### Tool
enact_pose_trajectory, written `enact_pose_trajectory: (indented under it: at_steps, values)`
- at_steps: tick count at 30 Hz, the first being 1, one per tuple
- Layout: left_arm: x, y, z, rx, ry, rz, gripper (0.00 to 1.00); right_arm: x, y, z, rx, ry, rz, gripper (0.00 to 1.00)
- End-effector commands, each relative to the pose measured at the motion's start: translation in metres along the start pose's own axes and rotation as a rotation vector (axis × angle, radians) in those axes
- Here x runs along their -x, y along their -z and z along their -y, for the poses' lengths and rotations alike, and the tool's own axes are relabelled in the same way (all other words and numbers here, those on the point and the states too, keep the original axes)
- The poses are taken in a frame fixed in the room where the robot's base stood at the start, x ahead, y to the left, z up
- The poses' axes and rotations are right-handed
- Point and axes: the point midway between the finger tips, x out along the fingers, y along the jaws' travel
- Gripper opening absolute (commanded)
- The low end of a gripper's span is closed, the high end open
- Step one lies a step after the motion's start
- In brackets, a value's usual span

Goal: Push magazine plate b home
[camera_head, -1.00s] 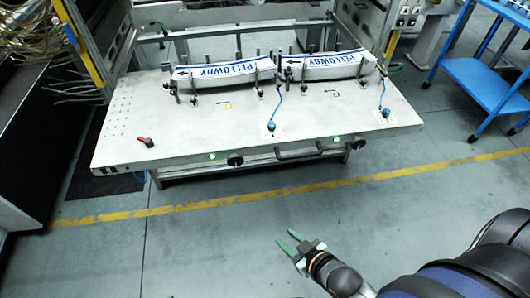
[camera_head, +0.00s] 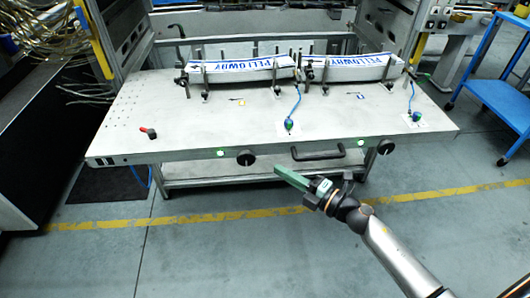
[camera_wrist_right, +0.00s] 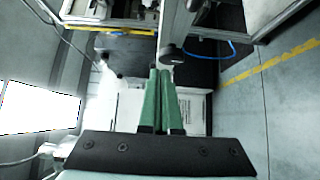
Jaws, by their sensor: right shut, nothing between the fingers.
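Two label magazines, each with a white stack marked PELLOWBY, stand side by side at the back of the table: the left magazine stack (camera_head: 243,70) and the right magazine stack (camera_head: 350,67). Rods and clamps stand around them. I cannot read which plate is b; a yellow mark (camera_head: 241,103) and a blue mark (camera_head: 360,97) lie before them. My right gripper (camera_head: 281,172) is in front of the table's front edge, apart from the magazines, with green fingers shut and empty. The fingers also show in the right wrist view (camera_wrist_right: 160,75). My left gripper is out of view.
The table front carries a left black knob (camera_head: 246,158), a right black knob (camera_head: 386,146) and a handle (camera_head: 318,153) close by my right gripper. A blue cart (camera_head: 500,92) is at right. The front tabletop is mostly clear.

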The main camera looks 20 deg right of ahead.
Motion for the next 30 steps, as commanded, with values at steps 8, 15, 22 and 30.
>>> enact_pose_trajectory:
  at_steps: [8,15,22,30]
  values:
    - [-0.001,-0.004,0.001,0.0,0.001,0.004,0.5,-0.057,0.0,-0.001,-0.002,-0.004,0.001,0.0]
    - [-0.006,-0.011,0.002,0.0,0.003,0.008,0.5,-0.078,-0.022,0.001,-0.003,-0.001,0.002,0.0]
    - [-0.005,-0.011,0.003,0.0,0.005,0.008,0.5,-0.085,-0.028,0.0,-0.003,0.0,0.001,0.0]
    - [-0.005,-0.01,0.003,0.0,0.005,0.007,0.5,-0.084,-0.028,0.0,-0.003,0.0,0.001,0.0]
